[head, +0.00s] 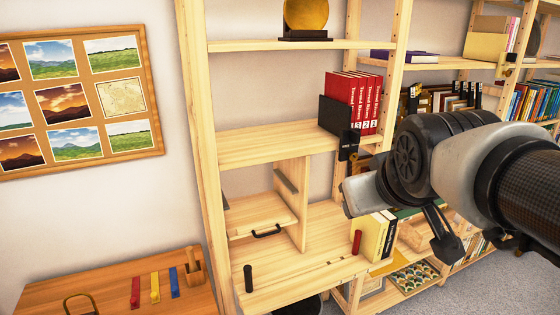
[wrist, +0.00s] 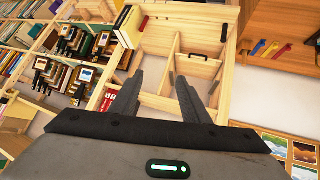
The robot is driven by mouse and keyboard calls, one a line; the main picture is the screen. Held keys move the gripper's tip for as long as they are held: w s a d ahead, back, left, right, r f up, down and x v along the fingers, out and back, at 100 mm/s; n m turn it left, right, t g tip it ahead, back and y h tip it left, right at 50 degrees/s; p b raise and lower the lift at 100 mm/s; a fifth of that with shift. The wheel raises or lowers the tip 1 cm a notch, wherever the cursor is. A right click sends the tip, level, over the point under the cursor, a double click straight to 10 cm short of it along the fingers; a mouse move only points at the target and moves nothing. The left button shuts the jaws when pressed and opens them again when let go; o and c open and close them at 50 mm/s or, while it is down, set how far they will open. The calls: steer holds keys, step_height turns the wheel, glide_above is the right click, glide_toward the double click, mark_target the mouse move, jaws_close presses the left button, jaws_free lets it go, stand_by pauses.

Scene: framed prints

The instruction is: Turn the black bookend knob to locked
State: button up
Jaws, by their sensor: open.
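The black bookend (head: 334,118) stands on the middle shelf against the left side of several red books (head: 352,100). A small black fitting (head: 348,145), apparently its knob, sits low at the bookend's front by the shelf edge; its lock setting is too small to read. My gripper shows in the wrist view (wrist: 160,84), its two dark fingers spread with nothing visible between them. In the head view my arm's end is right of and below the bookend, apart from it in the picture; the fingertips are not clear there. In the wrist view the bookend cannot be made out.
A wooden shelf unit (head: 215,150) fills the middle, with a black-handled drawer (head: 266,218) below. Yellow and black books (head: 372,236) and a red cylinder (head: 357,242) stand lower down. A gold disc (head: 306,15) is on the top shelf. The middle shelf left of the bookend is bare.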

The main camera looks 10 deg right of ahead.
steer(key=w+d+r+n+t+h+b, duration=0.2)
steer(key=w+d+r+n+t+b, duration=0.15)
steer(key=w+d+r, duration=0.35)
steer(key=w+d+r+n+t+h+b, duration=0.1)
steer(key=w+d+r+n+t+b, duration=0.2)
steer(key=w, duration=0.5)
steer(key=w+d+f+n+t+y, duration=0.25)
steer(key=w+d+n, duration=0.3)
steer(key=n, duration=0.45)
steer(key=n+y+b, duration=0.3)
steer(key=n+y, duration=0.5)
steer(key=n, duration=1.4)
glide_toward(355, 158)
steer(key=shift+g+h, duration=0.25)
steer(key=shift+g, duration=0.15)
steer(key=x, duration=0.9)
steer(key=shift+r, duration=0.4)
steer(key=shift+s, duration=0.1)
steer(key=shift+m, duration=0.25)
steer(key=c, duration=1)
